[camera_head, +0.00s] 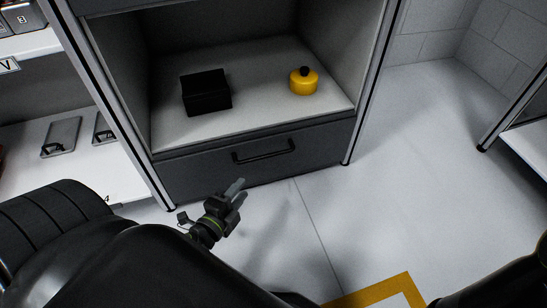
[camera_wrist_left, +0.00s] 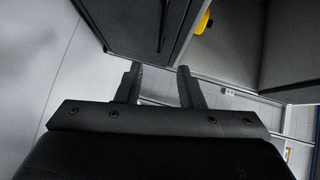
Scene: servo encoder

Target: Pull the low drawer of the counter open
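The low drawer (camera_head: 195,174) is a dark grey front at the bottom of the counter. It looks shut, flush with the counter frame. Its black bar handle (camera_head: 263,153) runs across the front, right of its middle. My left gripper (camera_head: 238,188) is in front of the drawer, below and left of the handle and apart from it. In the left wrist view its two fingers (camera_wrist_left: 158,72) are spread with nothing between them. There the dark drawer front (camera_wrist_left: 135,22) is beyond the fingertips, with the handle (camera_wrist_left: 163,25) as a thin dark bar. My right gripper is not in view.
The open compartment above the drawer holds a black box (camera_head: 206,92) and a yellow round object (camera_head: 303,81) with a dark knob. A white shelf (camera_head: 75,165) with grey plates stands at left. The floor (camera_head: 390,190) is clear at right, with a yellow marking (camera_head: 375,292) in front.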

